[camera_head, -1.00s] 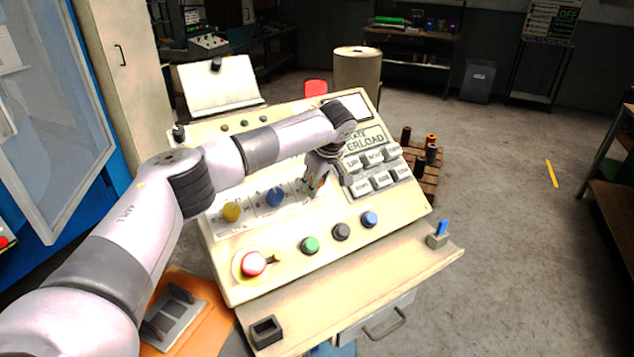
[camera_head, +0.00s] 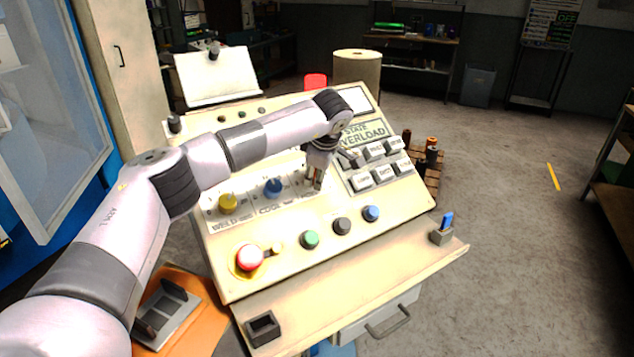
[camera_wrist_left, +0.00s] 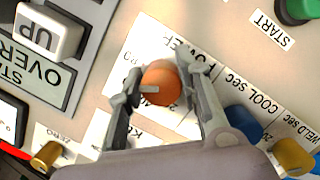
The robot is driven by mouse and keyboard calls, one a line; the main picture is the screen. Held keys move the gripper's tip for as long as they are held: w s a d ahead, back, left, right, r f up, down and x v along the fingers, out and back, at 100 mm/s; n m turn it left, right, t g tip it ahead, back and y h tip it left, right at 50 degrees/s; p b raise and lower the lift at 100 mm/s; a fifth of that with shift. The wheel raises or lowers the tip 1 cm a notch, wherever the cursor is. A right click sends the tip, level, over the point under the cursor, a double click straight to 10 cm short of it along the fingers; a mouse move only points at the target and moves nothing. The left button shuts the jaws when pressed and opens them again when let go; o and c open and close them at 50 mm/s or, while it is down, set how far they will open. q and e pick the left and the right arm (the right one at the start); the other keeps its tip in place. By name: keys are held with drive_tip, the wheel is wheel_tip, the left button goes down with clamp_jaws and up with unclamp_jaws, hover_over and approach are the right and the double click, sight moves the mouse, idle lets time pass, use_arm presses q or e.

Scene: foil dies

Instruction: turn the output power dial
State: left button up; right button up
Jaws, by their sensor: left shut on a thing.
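The output power dial (camera_wrist_left: 161,83) is an orange round knob with a pale pointer mark, beside a label ending in "POWER" in the left wrist view. My left gripper (camera_wrist_left: 158,88) has one finger on each side of it and is shut on it. In the head view my left gripper (camera_head: 315,180) points down at the sloping control panel (camera_head: 290,220), right of the blue cool dial (camera_head: 273,188) and the yellow weld dial (camera_head: 228,203). There the fingers and wrist mostly hide the power dial. My right gripper is not in view.
White push keys (camera_head: 374,149) lie right of the gripper. A red button (camera_head: 250,257), a green button (camera_head: 310,239), a dark one (camera_head: 342,226) and a blue one (camera_head: 371,213) line the lower panel. A front ledge (camera_head: 350,280) carries small holders.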

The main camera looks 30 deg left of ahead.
use_arm(q)
drive_tip(key=shift+f+n+b, duration=0.1)
drive_tip(key=shift+n+b, duration=0.95)
drive_tip(key=shift+n, duration=0.15)
drive_tip(key=shift+n+t, duration=0.3)
drive_tip(key=shift+n, duration=0.1)
drive_tip(key=shift+b, duration=0.3)
drive_tip(key=o, duration=1.1)
drive_tip(key=shift+o, duration=0.2)
drive_tip(key=shift+r, duration=0.2)
drive_tip(key=v, duration=1.1)
drive_tip(key=shift+s+d+r, duration=0.15)
drive_tip(key=shift+d+r, duration=0.05)
drive_tip(key=shift+r, duration=0.15)
